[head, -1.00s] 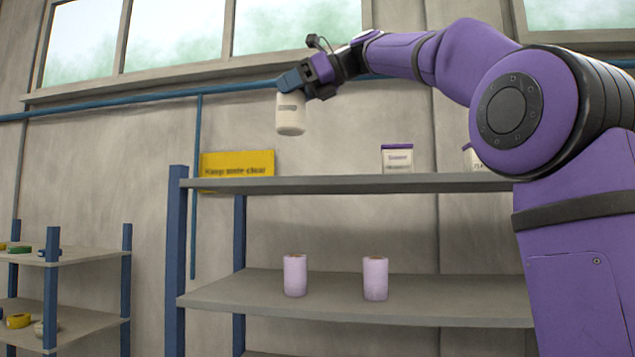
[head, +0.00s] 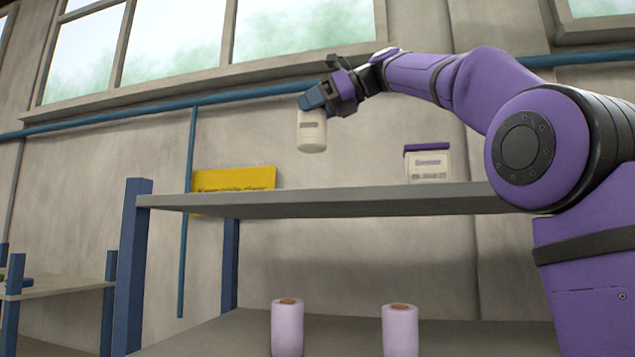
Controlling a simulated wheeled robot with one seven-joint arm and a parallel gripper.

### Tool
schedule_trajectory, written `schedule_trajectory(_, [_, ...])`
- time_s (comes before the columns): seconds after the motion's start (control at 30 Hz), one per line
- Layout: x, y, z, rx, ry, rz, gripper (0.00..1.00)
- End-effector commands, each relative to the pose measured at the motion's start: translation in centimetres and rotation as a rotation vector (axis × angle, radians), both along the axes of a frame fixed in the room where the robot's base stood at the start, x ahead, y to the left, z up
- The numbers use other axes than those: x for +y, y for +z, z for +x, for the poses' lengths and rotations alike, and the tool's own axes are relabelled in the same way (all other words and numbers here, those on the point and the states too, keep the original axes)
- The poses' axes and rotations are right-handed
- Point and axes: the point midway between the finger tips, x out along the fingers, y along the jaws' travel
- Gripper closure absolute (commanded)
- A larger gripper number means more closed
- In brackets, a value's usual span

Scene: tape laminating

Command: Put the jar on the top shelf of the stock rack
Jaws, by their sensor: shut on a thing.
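The jar (head: 312,136) is a white, upright cylinder with a grey label mark. The rack has blue posts (head: 133,265) and grey shelves. I cannot tell whether the jar is over the shelf or still in front of it.
A white box with a purple top (head: 428,164) stands on the top shelf at right. The shelf's left and middle look clear. Two lilac rolls (head: 287,325) stand on the lower shelf. A yellow sign (head: 235,180) is behind. Another rack (head: 60,287) is at left.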

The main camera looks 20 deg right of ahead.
Motion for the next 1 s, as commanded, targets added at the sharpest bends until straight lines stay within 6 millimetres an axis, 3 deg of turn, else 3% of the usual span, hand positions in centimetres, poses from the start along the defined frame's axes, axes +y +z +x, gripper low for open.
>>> schedule_trajectory(0.4, [0.0, -5.1, -0.1, 0.001, 0.000, 0.001, 0.73])
schedule_trajectory(0.57, [0.0, -6.0, -0.1, 0.001, 0.000, 0.001, 0.73])
schedule_trajectory(0.83, [0.0, -9.0, -0.1, 0.001, 0.001, 0.001, 0.73])
schedule_trajectory(1.0, [0.0, -9.4, -0.1, 0.000, 0.000, 0.000, 0.73])
